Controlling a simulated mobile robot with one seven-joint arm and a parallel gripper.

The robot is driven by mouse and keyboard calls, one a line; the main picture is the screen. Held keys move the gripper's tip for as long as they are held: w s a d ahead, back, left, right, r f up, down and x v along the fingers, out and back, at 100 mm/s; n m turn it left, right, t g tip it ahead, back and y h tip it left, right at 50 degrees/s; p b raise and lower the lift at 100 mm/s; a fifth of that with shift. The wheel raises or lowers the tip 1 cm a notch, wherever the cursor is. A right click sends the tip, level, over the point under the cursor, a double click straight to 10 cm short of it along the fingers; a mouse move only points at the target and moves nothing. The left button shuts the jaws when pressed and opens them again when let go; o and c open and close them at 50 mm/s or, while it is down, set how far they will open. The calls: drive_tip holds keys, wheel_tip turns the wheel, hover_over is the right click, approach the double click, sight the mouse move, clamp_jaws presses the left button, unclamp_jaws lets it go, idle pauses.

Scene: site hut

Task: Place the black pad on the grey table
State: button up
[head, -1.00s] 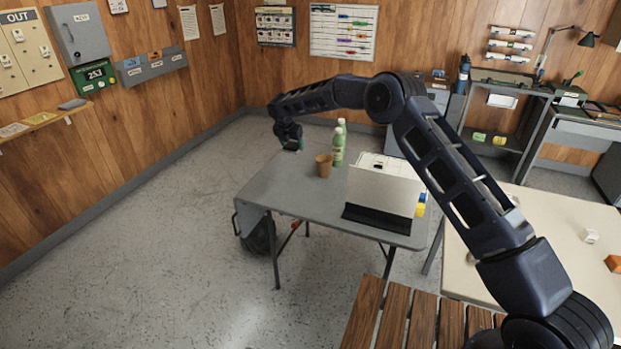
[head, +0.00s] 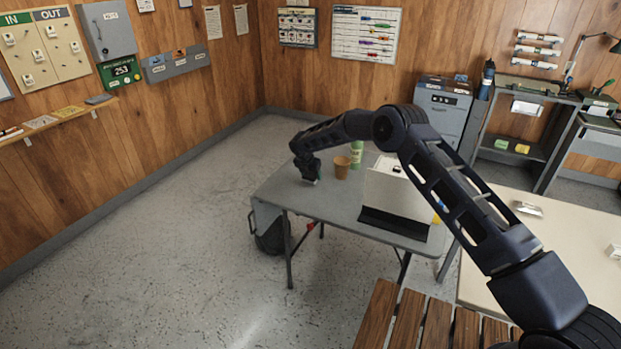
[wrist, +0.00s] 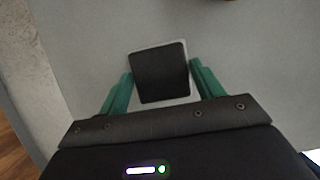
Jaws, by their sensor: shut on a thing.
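The black pad (wrist: 160,73) is a dark square with a pale rim in the wrist view. My gripper (wrist: 160,70) is shut on it, with a green finger at its left and right sides. The grey table (wrist: 240,55) fills the background behind the pad. In the head view my gripper (head: 314,180) is low over the left part of the grey table (head: 325,207), left of the brown cup. The pad is too small and hidden there to make out. I cannot tell whether it touches the tabletop.
A brown cup (head: 342,168) and a green bottle (head: 357,153) stand right of my gripper. A cream table (head: 510,240) and wooden bench (head: 400,318) are nearer. The table's front-left area is clear.

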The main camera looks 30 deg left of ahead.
drive_tip(key=shift+f, duration=0.9)
drive_tip(key=shift+f, duration=0.15)
drive_tip(key=o, duration=1)
drive_tip(key=v, duration=1.2)
